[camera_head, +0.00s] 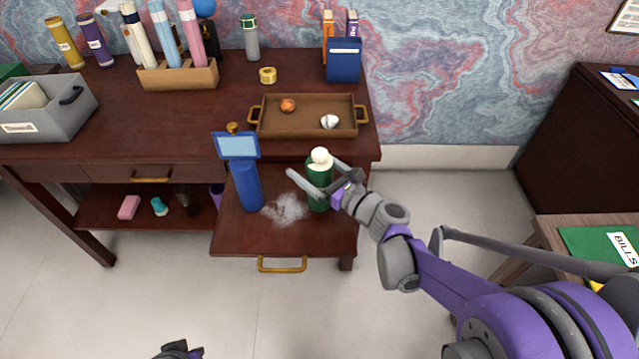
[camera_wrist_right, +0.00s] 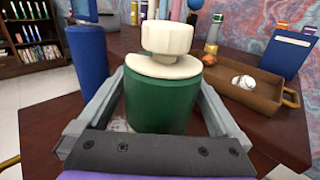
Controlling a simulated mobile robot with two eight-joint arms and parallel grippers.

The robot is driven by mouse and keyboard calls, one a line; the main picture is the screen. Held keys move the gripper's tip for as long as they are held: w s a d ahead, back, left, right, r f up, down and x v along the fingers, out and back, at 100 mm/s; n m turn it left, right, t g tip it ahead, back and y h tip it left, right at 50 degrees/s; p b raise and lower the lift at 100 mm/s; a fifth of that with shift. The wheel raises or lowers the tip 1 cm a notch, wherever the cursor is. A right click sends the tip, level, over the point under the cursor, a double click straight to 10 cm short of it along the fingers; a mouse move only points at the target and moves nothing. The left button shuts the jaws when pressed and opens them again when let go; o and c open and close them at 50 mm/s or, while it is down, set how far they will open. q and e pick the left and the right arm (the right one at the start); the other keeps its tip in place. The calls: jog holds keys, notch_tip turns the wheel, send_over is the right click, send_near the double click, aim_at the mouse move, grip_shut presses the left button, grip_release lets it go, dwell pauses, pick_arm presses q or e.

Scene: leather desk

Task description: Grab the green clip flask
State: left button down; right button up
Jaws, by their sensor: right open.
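The green flask (camera_head: 319,188) with a cream cap stands upright on the pulled-out lower board of the desk. My right gripper (camera_head: 318,178) is open, with one finger on each side of the flask. In the right wrist view the green flask (camera_wrist_right: 162,98) fills the space between the two fingers (camera_wrist_right: 160,105), and small gaps seem to show beside it. No clip can be made out on it. Of my left arm, only a dark piece at the bottom edge of the head view may show; its fingers cannot be seen.
A blue bottle (camera_head: 246,186) stands left of the flask, with a whitish patch (camera_head: 286,208) between them. A wooden tray (camera_head: 270,104) with two small balls is on the desktop behind. The board's front (camera_head: 290,240) is clear.

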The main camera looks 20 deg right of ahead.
jog(key=c, duration=1.5)
